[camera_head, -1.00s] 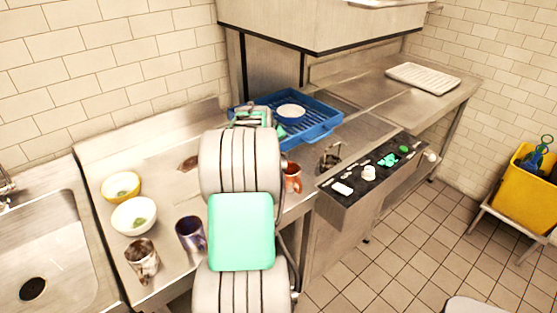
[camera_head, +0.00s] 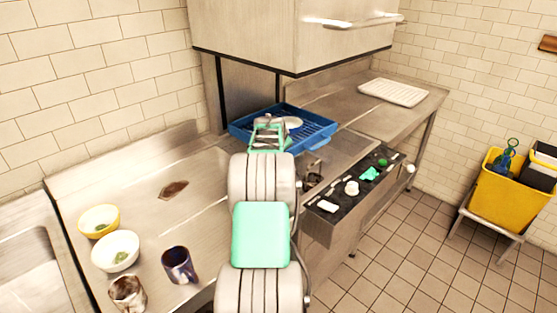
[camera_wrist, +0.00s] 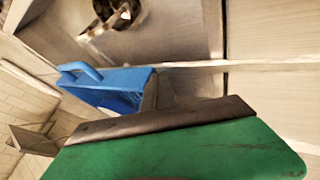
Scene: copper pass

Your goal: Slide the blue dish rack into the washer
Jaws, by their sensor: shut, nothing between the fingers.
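The blue dish rack (camera_head: 318,130) sits at the mouth of the washer (camera_head: 290,35), under its raised hood, with a white dish (camera_head: 292,122) in it. My gripper (camera_head: 268,128) is at the rack's near left side, shut and empty; my arm and wrist hide part of that side. I cannot tell whether the fingers touch the rack. In the wrist view, a blue corner of the rack with a loop handle (camera_wrist: 82,72) shows beyond a dark edge and a large green surface close to the camera.
On the steel counter at left stand a yellow bowl (camera_head: 99,221), a white bowl (camera_head: 115,251), a purple mug (camera_head: 179,264) and a brown patterned mug (camera_head: 128,292). A control-like ledge with small items (camera_head: 350,192) juts out at right. A white tray (camera_head: 393,92) lies on the far counter.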

